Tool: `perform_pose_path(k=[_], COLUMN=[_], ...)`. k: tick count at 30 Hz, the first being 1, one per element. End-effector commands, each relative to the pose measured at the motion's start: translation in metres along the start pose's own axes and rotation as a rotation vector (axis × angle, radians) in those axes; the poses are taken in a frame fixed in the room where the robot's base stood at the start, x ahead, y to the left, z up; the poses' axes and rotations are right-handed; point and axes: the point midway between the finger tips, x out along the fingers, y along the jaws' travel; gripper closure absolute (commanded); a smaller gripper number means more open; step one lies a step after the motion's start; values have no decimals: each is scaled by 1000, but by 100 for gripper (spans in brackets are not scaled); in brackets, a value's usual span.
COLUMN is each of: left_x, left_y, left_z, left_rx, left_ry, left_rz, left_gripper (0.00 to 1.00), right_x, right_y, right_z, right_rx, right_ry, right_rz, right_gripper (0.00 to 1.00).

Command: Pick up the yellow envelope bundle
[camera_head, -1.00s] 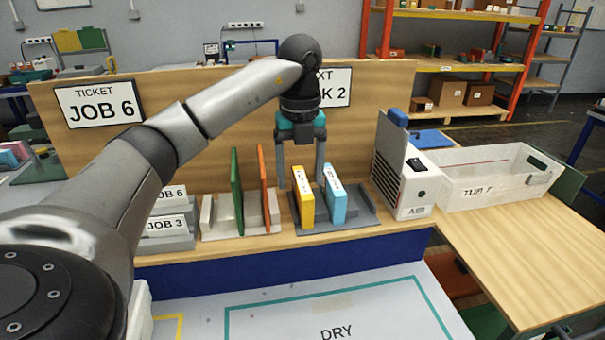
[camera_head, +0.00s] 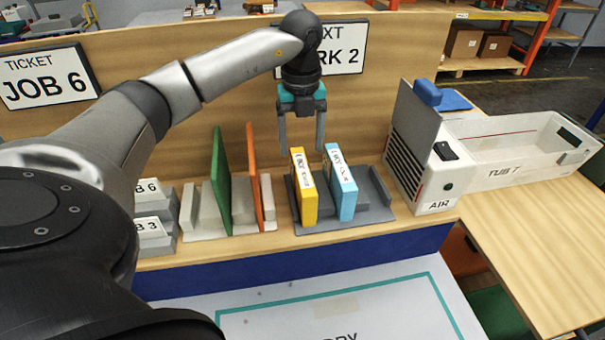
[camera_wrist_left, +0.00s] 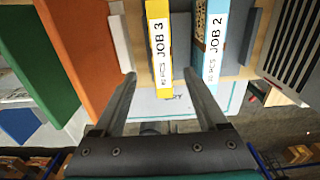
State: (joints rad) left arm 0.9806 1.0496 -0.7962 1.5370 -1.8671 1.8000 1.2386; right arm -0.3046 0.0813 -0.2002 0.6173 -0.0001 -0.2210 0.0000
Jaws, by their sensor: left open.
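The yellow envelope bundle (camera_head: 304,188) stands upright in a dark grey rack (camera_head: 377,215), beside a light blue bundle (camera_head: 341,183) on its right. In the left wrist view the yellow bundle (camera_wrist_left: 158,50) has a white label reading JOB 3, and the blue bundle (camera_wrist_left: 211,45) reads JOB 2. My left gripper (camera_head: 301,148) is open, pointing down, above and slightly behind the bundles. In the left wrist view the yellow bundle shows between the two fingers (camera_wrist_left: 160,88), with the blue one near the right finger. I see no contact. My right gripper is not in view.
A second rack to the left holds a green panel (camera_head: 220,190) and an orange panel (camera_head: 254,180). A white AIR box (camera_head: 425,165) stands to the right, then a white tub (camera_head: 510,172). A wooden back board (camera_head: 150,95) rises behind. The DRY mat in front is clear.

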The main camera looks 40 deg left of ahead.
Motion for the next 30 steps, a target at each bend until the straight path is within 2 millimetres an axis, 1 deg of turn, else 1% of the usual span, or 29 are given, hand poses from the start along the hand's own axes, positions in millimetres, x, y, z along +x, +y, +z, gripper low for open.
perform_pose_path(k=[1,3,6,11,19,23,29,30], left_x=[11,21,30,40,78,86,86,86], left_y=[1,0,0,0,-2,-3,-3,-3], left_z=[-1,0,0,0,2,2,2,2], left_rx=[0,0,0,0,-1,1,1,1], left_ry=[2,1,0,1,1,0,-1,-1], left_rz=[3,2,0,1,2,0,0,0], left_gripper=[25,25,25,25,25,25,25,28], right_x=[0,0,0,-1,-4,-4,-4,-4], right_y=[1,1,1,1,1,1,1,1], right_z=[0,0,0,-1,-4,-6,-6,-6], right_rx=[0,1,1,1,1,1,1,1], right_ry=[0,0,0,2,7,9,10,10], right_rz=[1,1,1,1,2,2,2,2], right_gripper=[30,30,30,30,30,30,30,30])
